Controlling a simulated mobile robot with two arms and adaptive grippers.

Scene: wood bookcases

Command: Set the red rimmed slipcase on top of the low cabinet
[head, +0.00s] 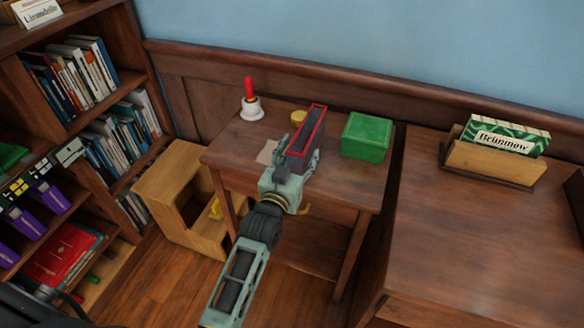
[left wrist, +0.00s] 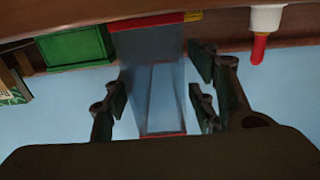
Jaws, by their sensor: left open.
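The red rimmed slipcase (head: 307,131), dark grey with a red edge, stands upright on the small wooden side table (head: 345,185). My left gripper (head: 299,158) is at its near end, open. In the left wrist view the slipcase (left wrist: 158,85) lies between the two spread fingers of my left gripper (left wrist: 158,76), with a visible gap at the right finger; contact at the left finger is unclear. The broad wooden top at the right, possibly the low cabinet (head: 470,240), is beside the side table. My right gripper is not in view.
A green box (head: 366,136) is right of the slipcase; a white bell with red handle (head: 251,103) and a yellow round object (head: 298,117) are left. A "Brunnow" holder (head: 490,160) stands at the right top's back; its front is clear. A step stool (head: 185,195) stands left.

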